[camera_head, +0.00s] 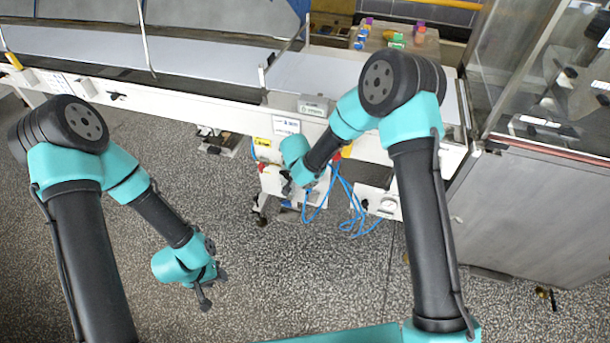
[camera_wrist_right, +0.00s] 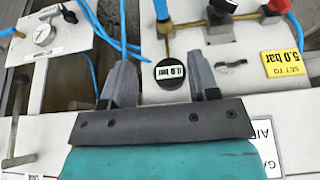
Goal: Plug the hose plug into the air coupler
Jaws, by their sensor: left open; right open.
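A blue hose (camera_head: 346,200) hangs in loops from the white machine front in the head view. It also shows in the right wrist view (camera_wrist_right: 99,30), passing beyond the left finger. A blue piece above a brass fitting (camera_wrist_right: 165,28) stands at the top; I cannot tell whether this is the hose plug or the air coupler. My right gripper (camera_wrist_right: 161,62) is open, with a round black display between its fingers and nothing visibly held. In the head view its fingers are small against the panel. My left gripper (camera_head: 206,290) is open and empty over the floor, away from the machine.
A dial gauge (camera_wrist_right: 42,34) sits on a white box. A red knob (camera_wrist_right: 278,6) and a yellow label (camera_wrist_right: 283,63) are on the panel. A grey cabinet (camera_head: 530,210) stands at the right. The speckled floor (camera_head: 290,290) is mostly clear.

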